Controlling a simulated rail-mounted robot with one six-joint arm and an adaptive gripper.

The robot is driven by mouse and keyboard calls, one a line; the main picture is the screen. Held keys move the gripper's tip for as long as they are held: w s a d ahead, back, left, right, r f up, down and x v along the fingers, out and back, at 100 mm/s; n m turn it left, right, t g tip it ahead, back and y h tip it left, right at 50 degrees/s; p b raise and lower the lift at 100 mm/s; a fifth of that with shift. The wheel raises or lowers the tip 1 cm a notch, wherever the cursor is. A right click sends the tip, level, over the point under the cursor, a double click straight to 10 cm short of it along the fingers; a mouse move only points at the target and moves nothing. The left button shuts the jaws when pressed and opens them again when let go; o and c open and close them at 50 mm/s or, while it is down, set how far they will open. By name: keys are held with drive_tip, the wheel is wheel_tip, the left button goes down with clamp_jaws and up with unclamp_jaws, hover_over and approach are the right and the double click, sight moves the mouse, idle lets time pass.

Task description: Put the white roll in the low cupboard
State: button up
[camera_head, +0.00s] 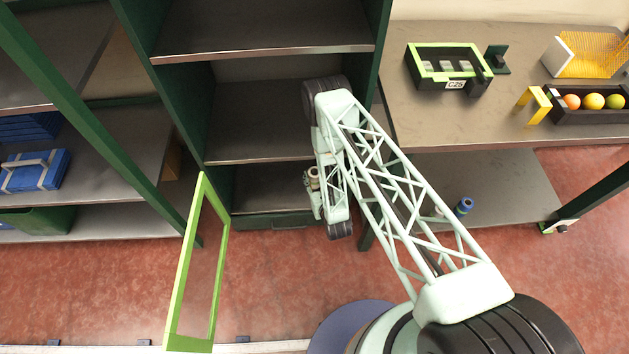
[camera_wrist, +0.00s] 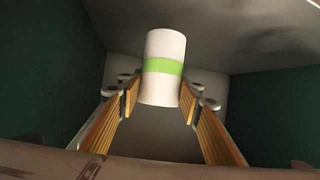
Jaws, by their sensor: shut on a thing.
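The white roll (camera_wrist: 162,88) has a green band around its middle. In the wrist view it stands between the wooden-faced fingers of my gripper (camera_wrist: 160,104), which is shut on it. In the head view my gripper (camera_head: 314,190) is at the right part of the low cupboard (camera_head: 262,188), the bottom compartment of the dark green shelf unit. The roll (camera_head: 313,175) shows there only as a small pale shape, partly hidden by my arm. The cupboard's light green framed door (camera_head: 185,270) stands open to the left. Whether the roll touches the cupboard floor cannot be told.
Dark green walls (camera_wrist: 268,112) flank my gripper in the wrist view, with a grey surface above. Right of the unit, a table (camera_head: 430,125) holds a green-rimmed box (camera_head: 411,65) and a tray of balls. A blue roll (camera_head: 464,206) stands on its lower shelf.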

sight(317, 183)
drive_tip(key=shift+f+b, duration=1.05)
drive_tip(key=shift+f, duration=0.55)
drive_tip(key=shift+s+f, duration=0.1)
drive_tip(key=shift+f, duration=0.05)
drive_tip(key=o, duration=1)
drive_tip(key=shift+c, duration=0.2)
drive_tip(key=p+v, duration=0.4)
drive_tip(key=v, duration=0.8)
